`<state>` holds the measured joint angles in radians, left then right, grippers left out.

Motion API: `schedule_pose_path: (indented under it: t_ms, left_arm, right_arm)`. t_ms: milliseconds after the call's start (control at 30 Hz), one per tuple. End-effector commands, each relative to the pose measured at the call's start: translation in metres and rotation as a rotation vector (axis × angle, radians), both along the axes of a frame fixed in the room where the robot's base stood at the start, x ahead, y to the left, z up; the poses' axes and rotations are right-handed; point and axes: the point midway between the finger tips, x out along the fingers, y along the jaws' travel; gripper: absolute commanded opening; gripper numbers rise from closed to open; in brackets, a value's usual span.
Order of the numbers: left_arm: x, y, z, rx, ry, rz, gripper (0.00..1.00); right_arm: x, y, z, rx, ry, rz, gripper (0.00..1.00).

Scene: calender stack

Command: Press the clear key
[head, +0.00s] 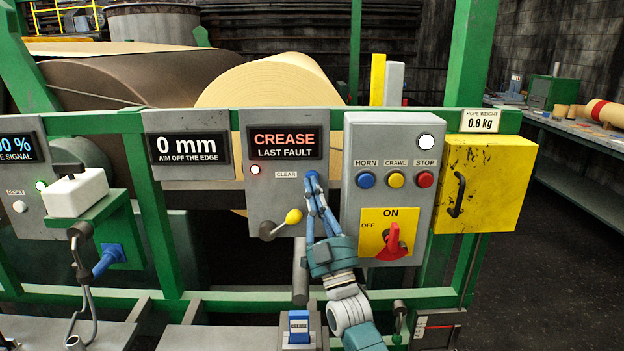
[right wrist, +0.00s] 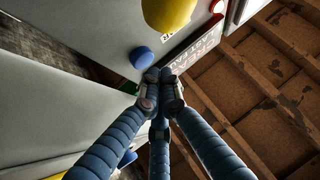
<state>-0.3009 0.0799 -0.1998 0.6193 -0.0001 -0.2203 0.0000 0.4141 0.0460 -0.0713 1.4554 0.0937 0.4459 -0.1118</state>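The clear key, a small blue round button (head: 312,174), sits right of the CLEAR label on the grey panel under the CREASE / LAST FAULT display (head: 284,134). In the right wrist view the blue key (right wrist: 142,58) shows just beyond my fingertips. My right gripper (head: 314,188) has its blue fingers drawn together and empty, with the tips at the key's lower edge in the head view. In the right wrist view the fingertips (right wrist: 160,88) also meet. Whether they touch the key I cannot tell. My left gripper is not in view.
A yellow-knobbed lever (head: 292,217) sticks out below left of the key. The panel to the right has horn (head: 366,180), crawl (head: 396,180) and stop (head: 425,180) buttons and a red rotary switch (head: 393,243). A white light (head: 255,170) glows left of CLEAR.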

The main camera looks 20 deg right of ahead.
Motion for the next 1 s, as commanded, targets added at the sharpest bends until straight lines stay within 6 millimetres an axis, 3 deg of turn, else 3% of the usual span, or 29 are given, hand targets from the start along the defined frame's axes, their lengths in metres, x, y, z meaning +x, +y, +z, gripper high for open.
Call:
schedule_pose_path:
  t_ms: [1000]
  left_arm:
    - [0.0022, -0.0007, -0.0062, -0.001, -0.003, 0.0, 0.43]
  right_arm:
    - [0.0085, -0.0025, 0.0001, 0.0, 0.0, 0.0, 0.0]
